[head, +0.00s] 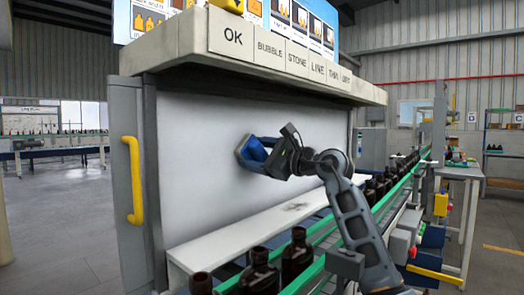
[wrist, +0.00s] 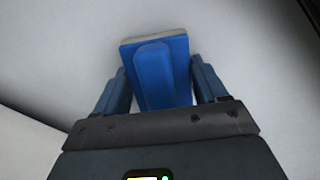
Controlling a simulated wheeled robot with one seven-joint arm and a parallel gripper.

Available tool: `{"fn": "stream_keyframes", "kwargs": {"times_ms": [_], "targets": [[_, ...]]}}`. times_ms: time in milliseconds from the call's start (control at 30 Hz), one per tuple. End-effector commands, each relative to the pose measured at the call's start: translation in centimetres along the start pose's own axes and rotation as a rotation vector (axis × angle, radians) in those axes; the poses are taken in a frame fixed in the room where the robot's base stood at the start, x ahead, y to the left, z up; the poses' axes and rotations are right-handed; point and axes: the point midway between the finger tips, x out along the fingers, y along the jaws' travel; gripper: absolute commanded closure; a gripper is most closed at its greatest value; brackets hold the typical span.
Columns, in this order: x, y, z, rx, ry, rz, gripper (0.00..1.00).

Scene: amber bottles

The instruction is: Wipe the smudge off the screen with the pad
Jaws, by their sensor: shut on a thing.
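The screen (head: 205,165) is a large, upright, pale panel in a grey frame. My gripper (head: 268,155) is in front of its middle right part, shut on the blue handle of the pad (head: 245,150). In the wrist view the pad (wrist: 158,41) has a blue back and a thin grey layer along its far edge, and the fingers of my gripper (wrist: 155,82) sit on both sides of the handle. The pad is at or very close to the screen; I cannot tell whether it touches. I see no clear smudge on the visible screen; the pad and gripper hide a part.
A white ledge (head: 235,240) with a dark mark runs below the screen. Amber bottles (head: 297,255) stand on a green-railed conveyor in front. A yellow handle (head: 133,180) is on the left side. A shelf with labelled plates (head: 233,39) overhangs the screen.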

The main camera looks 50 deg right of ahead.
Motion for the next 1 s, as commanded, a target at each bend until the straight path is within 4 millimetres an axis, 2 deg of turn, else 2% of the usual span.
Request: {"fn": "stream_keyframes", "kwargs": {"times_ms": [100,467,733,1000], "targets": [[0.1,0.6,0.8,0.001,-0.001,0.001,0.53],[0.2,1.6,1.8,0.000,0.000,-0.001,0.53],[0.6,3.1,3.3,0.001,-0.001,0.000,0.53],[0.7,3.6,3.5,0.000,-0.001,0.001,0.53]]}}
